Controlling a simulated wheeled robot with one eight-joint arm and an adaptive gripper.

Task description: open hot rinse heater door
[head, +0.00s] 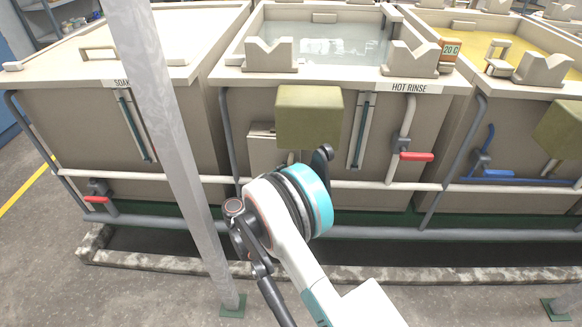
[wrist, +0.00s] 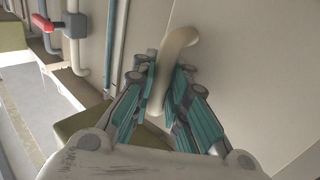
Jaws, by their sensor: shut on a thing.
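The hot rinse tank (head: 345,140) stands in the middle of the head view, under its "HOT RINSE" label (head: 409,88). A pale heater box (head: 262,150) is on its front, partly hidden behind my arm. In the wrist view a smooth pale panel (wrist: 245,60), seemingly the heater door, carries a curved cream handle (wrist: 180,42). My gripper (wrist: 166,76) has its teal fingers on both sides of this handle and is shut on it. My wrist hides the handle in the head view. I cannot tell whether the door stands ajar.
An olive box (head: 308,118) juts out just above my wrist. A red valve lever (head: 416,156) and pipes lie to the right; the lever also shows in the wrist view (wrist: 42,23). A grey post (head: 170,130) stands left of my arm. A low kerb (head: 420,267) runs along the floor.

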